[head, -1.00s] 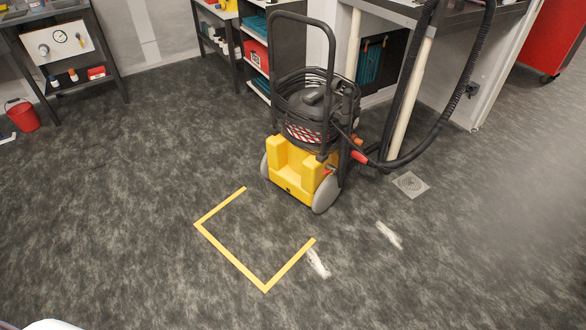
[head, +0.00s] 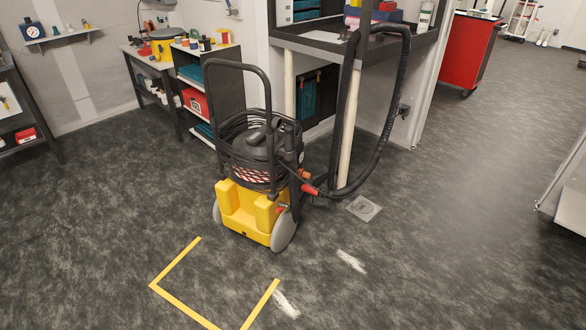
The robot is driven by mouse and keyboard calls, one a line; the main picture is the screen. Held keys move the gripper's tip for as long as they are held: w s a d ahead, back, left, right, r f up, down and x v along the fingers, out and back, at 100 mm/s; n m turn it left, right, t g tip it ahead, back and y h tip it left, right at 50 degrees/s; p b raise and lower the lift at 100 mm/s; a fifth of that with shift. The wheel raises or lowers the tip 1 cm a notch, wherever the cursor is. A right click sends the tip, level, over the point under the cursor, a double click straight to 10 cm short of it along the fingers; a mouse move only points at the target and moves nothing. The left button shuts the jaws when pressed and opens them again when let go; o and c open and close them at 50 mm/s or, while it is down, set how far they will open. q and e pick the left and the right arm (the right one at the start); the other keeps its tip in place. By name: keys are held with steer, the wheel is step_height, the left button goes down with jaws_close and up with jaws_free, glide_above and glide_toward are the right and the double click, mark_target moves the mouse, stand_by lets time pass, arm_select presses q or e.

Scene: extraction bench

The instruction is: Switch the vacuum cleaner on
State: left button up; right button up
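The vacuum cleaner (head: 252,208) stands upright on the dark floor near the middle of the head view. It has a yellow base, grey wheels, a dark motor head and a tall black push handle (head: 238,66). A black cable (head: 236,150) is coiled around its upper part. A thick black hose (head: 385,130) loops from its right side up over the bench. A red-tipped fitting (head: 309,189) shows at its right side. I cannot make out a switch at this size. Neither of my grippers is in view.
Yellow floor tape (head: 180,303) marks a corner in front of the vacuum cleaner. A floor drain (head: 363,208) and white smears (head: 351,261) lie to its right. A workbench (head: 310,45) stands behind it, a red cabinet (head: 467,52) farther right. The floor at left and right is open.

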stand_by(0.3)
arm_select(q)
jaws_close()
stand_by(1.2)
